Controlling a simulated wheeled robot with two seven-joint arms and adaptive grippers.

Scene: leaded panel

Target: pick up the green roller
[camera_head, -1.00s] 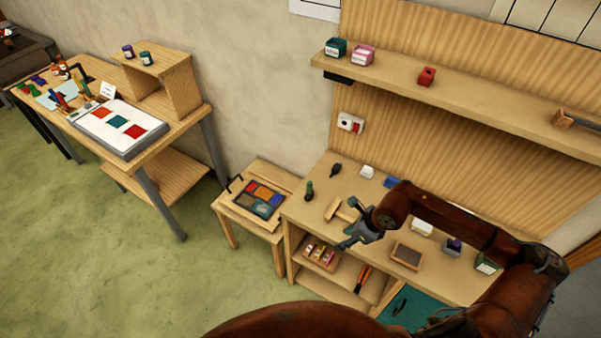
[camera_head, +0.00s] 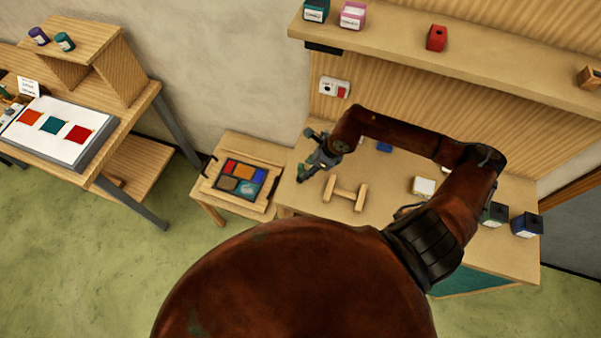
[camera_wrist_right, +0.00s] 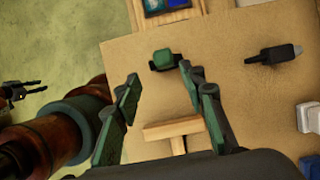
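The green roller (camera_wrist_right: 163,59) lies on the wooden bench top (camera_wrist_right: 230,40) close to its edge, in the right wrist view. It has a green body and dark parts. In the head view my right gripper largely covers that spot. My right gripper (camera_wrist_right: 160,75) is open and empty above the bench, its two fingers apart; the roller shows just beyond and between the fingertips. The same gripper shows in the head view (camera_head: 307,153) over the bench's left end. My left gripper (camera_wrist_right: 22,92) shows small at the left edge of the wrist view, its fingers apart and empty.
A wooden H-shaped rest (camera_head: 345,193) stands close by on the bench. A black-handled tool (camera_wrist_right: 275,54) lies to the roller's right in the wrist view. A stool with a coloured panel (camera_head: 240,180) adjoins the bench's left end. A shelf (camera_head: 400,50) hangs above.

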